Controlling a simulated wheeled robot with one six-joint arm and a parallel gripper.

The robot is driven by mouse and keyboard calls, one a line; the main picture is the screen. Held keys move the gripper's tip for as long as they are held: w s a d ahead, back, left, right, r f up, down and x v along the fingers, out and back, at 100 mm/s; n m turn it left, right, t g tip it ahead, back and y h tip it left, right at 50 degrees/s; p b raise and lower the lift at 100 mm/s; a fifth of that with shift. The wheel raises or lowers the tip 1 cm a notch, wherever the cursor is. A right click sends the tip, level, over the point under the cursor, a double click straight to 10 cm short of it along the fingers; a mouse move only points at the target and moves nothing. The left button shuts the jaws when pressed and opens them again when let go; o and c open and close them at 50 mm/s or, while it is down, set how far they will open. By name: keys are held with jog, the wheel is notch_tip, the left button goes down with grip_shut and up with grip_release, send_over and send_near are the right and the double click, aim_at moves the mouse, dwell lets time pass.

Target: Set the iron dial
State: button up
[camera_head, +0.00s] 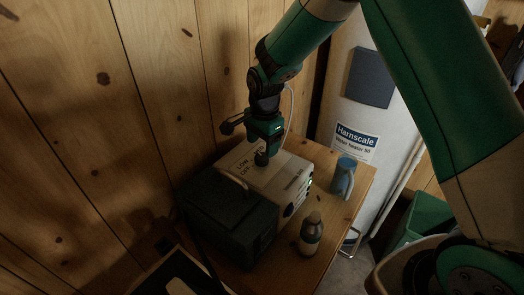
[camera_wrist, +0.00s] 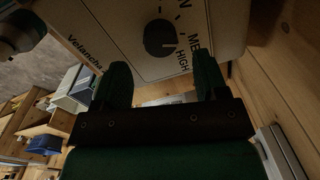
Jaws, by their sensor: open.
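The iron dial is a round black knob (camera_wrist: 160,37) on a pale panel, with MED and HIGH partly readable around it in the wrist view. Its pointer setting is not clear. The panel is the top of a white box (camera_head: 297,163), where LOW and OFF show in the head view. My gripper (camera_head: 263,152) points down over this panel and hides most of the dial there. In the wrist view my gripper (camera_wrist: 162,70) is open, with one green finger on each side of the view. The knob appears between and beyond the fingertips, and no contact shows.
A dark green box (camera_head: 225,220) stands against the white box. A plank wall (camera_head: 150,110) is close behind. A white heater tank (camera_head: 352,125) is at right.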

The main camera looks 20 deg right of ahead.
aim_at(262, 156)
jog(key=shift+w+f+p, duration=0.1)
jog(key=shift+f+p, duration=0.25)
jog(key=shift+f, duration=1.95)
jog(key=shift+c, duration=0.3)
jog(key=c, duration=0.9)
